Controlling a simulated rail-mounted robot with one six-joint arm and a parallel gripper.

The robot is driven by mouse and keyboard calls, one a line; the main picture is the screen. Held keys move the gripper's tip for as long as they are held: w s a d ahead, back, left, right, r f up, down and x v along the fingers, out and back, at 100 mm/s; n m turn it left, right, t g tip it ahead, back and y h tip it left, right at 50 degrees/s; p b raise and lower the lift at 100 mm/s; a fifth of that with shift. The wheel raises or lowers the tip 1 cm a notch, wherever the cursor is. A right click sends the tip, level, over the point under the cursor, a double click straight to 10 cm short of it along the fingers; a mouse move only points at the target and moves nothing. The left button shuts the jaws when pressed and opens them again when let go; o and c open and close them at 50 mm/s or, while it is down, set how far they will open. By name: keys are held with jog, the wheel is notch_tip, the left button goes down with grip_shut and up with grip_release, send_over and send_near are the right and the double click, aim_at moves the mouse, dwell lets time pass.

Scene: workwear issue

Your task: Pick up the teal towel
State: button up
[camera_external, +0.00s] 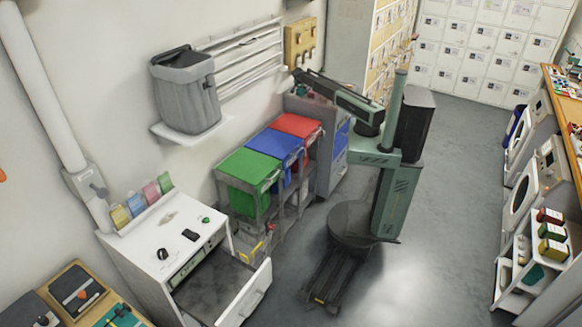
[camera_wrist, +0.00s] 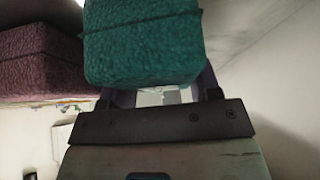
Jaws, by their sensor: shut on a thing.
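The teal towel (camera_wrist: 143,45) is a thick, folded, rough-textured block at the top centre of the wrist view. My gripper (camera_wrist: 157,92) is shut on it, with the towel in front of the dark palm bar. The fingers are mostly hidden behind the towel, and the towel's upper part is cut off by the frame. In the external view, my arm reaches left toward the grey cabinet by the wall. The gripper is small and dark there, and I cannot make out the towel in it.
A maroon folded towel (camera_wrist: 40,62) lies left of the teal one, close beside it. In the external view, green (camera_external: 248,166), blue (camera_external: 274,145) and red (camera_external: 297,125) lidded bins stand left of my column. A white cabinet (camera_external: 160,250) has its drawer open.

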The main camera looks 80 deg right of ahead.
jog(key=shift+s+r+p, duration=0.15)
jog(key=shift+r+p, duration=0.3)
notch_tip(320, 180, up, 7)
jog(key=p, duration=0.7)
jog(key=shift+a, duration=0.1)
jog(key=s+a, duration=0.2)
jog(key=s, duration=0.4)
jog(key=s+a, duration=0.2)
jog(key=s, duration=0.4)
jog(key=s+a+f+b, duration=0.1)
jog(key=s+a, duration=0.1)
jog(key=s, duration=0.4)
jog(key=shift+s+a, duration=0.3)
jog(key=shift+a, duration=0.05)
